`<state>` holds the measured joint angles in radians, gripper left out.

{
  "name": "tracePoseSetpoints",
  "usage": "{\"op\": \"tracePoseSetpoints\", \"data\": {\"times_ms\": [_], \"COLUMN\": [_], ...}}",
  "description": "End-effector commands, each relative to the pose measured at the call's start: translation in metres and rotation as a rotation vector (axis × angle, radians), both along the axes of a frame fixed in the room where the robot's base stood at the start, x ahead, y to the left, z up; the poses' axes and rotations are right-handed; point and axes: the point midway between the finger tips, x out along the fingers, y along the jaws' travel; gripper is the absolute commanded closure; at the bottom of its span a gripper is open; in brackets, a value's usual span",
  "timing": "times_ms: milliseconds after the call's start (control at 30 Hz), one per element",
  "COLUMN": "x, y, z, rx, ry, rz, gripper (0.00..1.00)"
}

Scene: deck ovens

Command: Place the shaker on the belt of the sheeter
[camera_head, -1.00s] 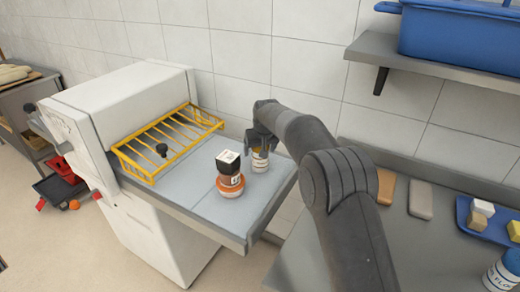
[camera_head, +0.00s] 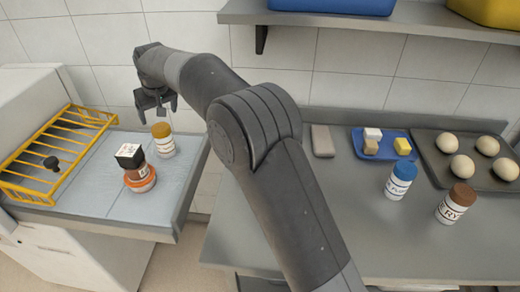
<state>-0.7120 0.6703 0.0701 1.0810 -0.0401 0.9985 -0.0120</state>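A shaker with a mustard-yellow cap and pale label (camera_head: 163,141) stands upright on the grey-blue belt (camera_head: 95,185) of the sheeter (camera_head: 35,100), near the belt's right end. My gripper (camera_head: 157,113) is just above the shaker, with its fingers apart and nothing between them. The fingertips look clear of the cap.
An orange-brown jar (camera_head: 139,180) with a black-and-white cube (camera_head: 129,155) on top stands beside the shaker. A yellow wire guard (camera_head: 50,150) crosses the belt at left. The right counter holds a blue-capped shaker (camera_head: 400,180), a brown-capped shaker (camera_head: 455,203) and a blue tray (camera_head: 366,151).

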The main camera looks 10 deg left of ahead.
Motion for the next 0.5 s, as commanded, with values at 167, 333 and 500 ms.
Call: {"op": "tracePoseSetpoints", "data": {"times_ms": [167, 333, 500], "x": [0.001, 0.003, -0.006], "y": [-0.007, -0.057, -0.14], "z": [0.004, 0.035, 0.073], "rx": [0.0, 0.003, 0.004], "ry": [-0.002, -0.013, -0.026], "rz": [-0.007, -0.06, -0.149], "gripper": [0.19, 0.19, 0.19]}}
